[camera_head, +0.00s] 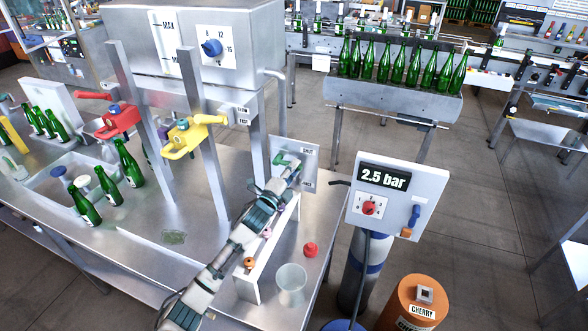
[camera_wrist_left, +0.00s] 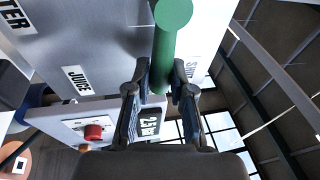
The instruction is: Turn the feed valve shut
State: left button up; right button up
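The feed valve has a green handle (camera_head: 285,160) on a pale upright plate (camera_head: 309,155). The plate has a label reading SHUT at its top right and another label lower down, partly hidden. My left gripper (camera_head: 293,172) reaches up to the handle from below. In the left wrist view the green handle (camera_wrist_left: 172,40) stands between the two fingertips of my left gripper (camera_wrist_left: 161,72). The fingers look closed up against it on both sides. My right gripper is in neither view.
A control box (camera_head: 397,205) reading 2.5 bar stands right of the plate. A clear cup (camera_head: 291,284) and a red knob-like piece (camera_head: 310,249) sit on the table near my left arm. Red (camera_head: 117,120) and yellow (camera_head: 190,135) valves are at left.

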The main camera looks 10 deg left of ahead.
pick_arm(q)
jog(key=o, duration=0.3)
jog(key=shift+f, duration=0.15)
jog(key=v, duration=1.2)
jog(key=shift+w+a, duration=0.1)
